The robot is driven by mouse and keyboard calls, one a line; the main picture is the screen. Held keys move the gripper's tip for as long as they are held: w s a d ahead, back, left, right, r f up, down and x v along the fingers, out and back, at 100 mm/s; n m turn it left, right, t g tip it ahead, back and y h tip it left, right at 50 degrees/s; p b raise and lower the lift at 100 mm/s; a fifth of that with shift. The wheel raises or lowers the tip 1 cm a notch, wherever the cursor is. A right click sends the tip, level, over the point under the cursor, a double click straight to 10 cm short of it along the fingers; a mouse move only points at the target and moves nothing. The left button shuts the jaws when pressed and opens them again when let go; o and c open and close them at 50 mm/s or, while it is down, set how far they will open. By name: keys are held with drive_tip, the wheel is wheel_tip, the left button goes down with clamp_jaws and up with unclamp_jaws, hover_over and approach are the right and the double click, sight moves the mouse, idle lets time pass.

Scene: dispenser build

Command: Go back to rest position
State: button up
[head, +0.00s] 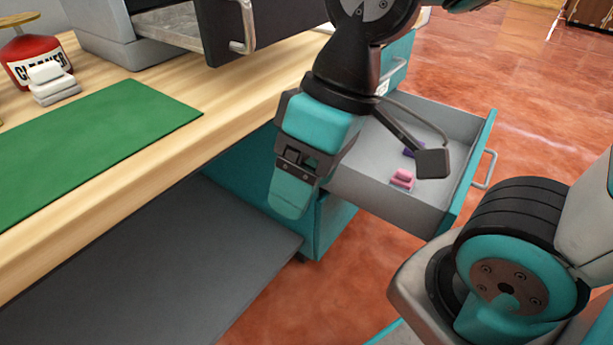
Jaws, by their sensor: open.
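My gripper (292,196) hangs in the middle of the head view, in front of the open lower drawer and beside the table's front edge. It is open, and I see nothing held in it. Its teal and black body hides part of the drawer's left side. The lower drawer (400,203) is pulled out, with grey inside walls and a teal front. A pink piece (403,180) and a purple piece (409,152) lie in it. The purple one is partly hidden behind a black part of my arm.
The wooden table (150,165) carries a green mat (85,145), a red cleaner container (33,58) and white blocks (52,85). A dark drawer (215,35) with a metal handle stands open above the table. A grey shelf (190,260) lies below.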

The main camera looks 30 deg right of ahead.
drive_tip(key=shift+s+a+n, duration=0.15)
drive_tip(key=shift+s+n, duration=0.15)
wheel_tip(320, 180, up, 32)
drive_tip(key=p, duration=3.1)
drive_tip(key=shift+f+p, duration=0.25)
drive_tip(key=shift+p, duration=0.05)
